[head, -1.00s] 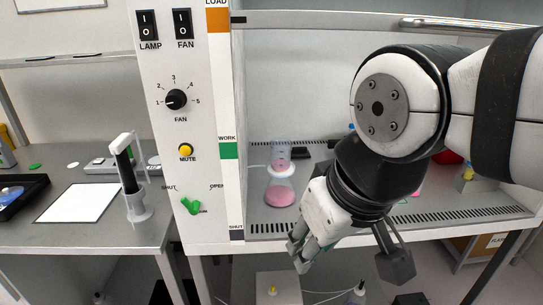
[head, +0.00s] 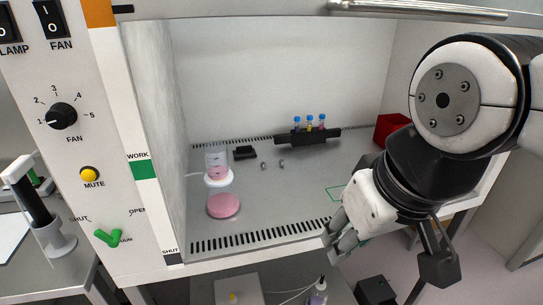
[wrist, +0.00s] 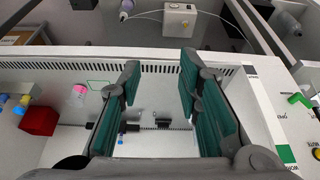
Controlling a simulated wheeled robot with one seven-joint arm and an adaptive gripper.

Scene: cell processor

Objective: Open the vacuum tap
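The vacuum tap is a green handle (head: 109,237) low on the white control panel at the left of the cabinet, between the printed words SHUT and OPEN. Its long arm points up toward SHUT. It also shows at the right edge of the wrist view (wrist: 299,98). My gripper (head: 342,246) hangs in front of the cabinet's front edge, well to the right of the tap and apart from it. In the wrist view my gripper (wrist: 160,85) has its two green-padded fingers spread, with nothing between them.
Inside the cabinet stand a pink-filled filter flask (head: 223,205), a black tube rack (head: 308,138) and a red box (head: 392,129). The panel also has a fan knob (head: 62,116) and a yellow mute button (head: 89,174). The space before the panel looks free.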

